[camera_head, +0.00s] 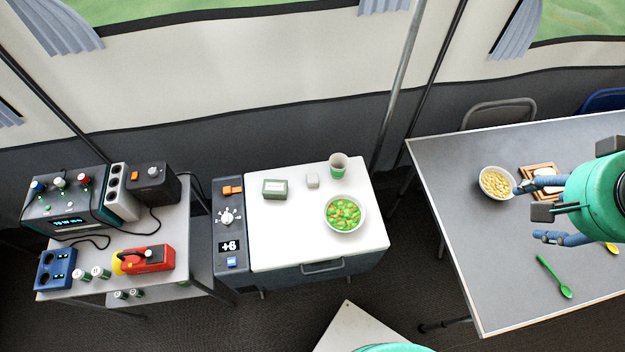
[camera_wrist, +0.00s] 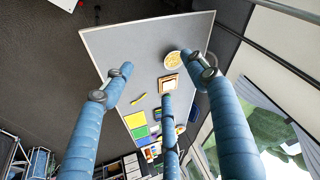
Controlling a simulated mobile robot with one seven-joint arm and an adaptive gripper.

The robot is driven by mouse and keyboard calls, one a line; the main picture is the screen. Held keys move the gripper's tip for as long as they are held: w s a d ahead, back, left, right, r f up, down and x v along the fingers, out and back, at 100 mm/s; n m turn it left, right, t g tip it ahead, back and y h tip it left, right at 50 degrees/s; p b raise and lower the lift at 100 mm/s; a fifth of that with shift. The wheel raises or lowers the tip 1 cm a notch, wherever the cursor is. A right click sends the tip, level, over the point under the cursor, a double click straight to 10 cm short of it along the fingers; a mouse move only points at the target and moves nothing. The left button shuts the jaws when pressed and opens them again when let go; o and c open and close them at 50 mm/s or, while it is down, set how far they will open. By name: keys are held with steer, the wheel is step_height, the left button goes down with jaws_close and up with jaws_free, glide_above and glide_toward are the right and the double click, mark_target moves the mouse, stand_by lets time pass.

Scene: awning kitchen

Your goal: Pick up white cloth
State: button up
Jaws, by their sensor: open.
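My gripper (camera_head: 534,212) has blue fingers and is open over the right-hand table. In the wrist view the fingers of the gripper (camera_wrist: 160,82) are spread wide with nothing between them. A flat white item (camera_head: 547,183) sits on a wooden tray (camera_head: 529,170) just beyond the fingers; I cannot tell whether it is the cloth. The white item also shows in the wrist view (camera_wrist: 168,82), just past the tip of the middle finger. My arm partly covers the tray in the head view. No other clear white cloth shows.
A bowl of yellow food (camera_head: 496,183) stands beside the tray on the grey table (camera_head: 462,215). A green spoon (camera_head: 555,277) lies at the near side. A white-topped cooler (camera_head: 280,245) holds a green-and-orange bowl (camera_head: 344,214), a cup (camera_head: 338,165) and small boxes. The table's left part is clear.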

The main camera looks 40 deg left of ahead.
steer(key=w+a+f+m+g, duration=0.2)
steer(key=w+a+f, duration=0.3)
steer(key=w+a, duration=0.7)
steer(key=m+g, duration=0.3)
steer(key=m, duration=0.3)
glide_above(313, 178)
step_height(313, 178, down, 35)
steer(key=shift+r+h, duration=0.2)
steer(key=shift+h, duration=0.1)
step_height(313, 178, down, 8)
steer(key=shift+f+b, duration=0.15)
steer(key=shift+b, duration=0.5)
steer(key=shift+f, duration=0.15)
steer(key=shift+f, duration=0.1)
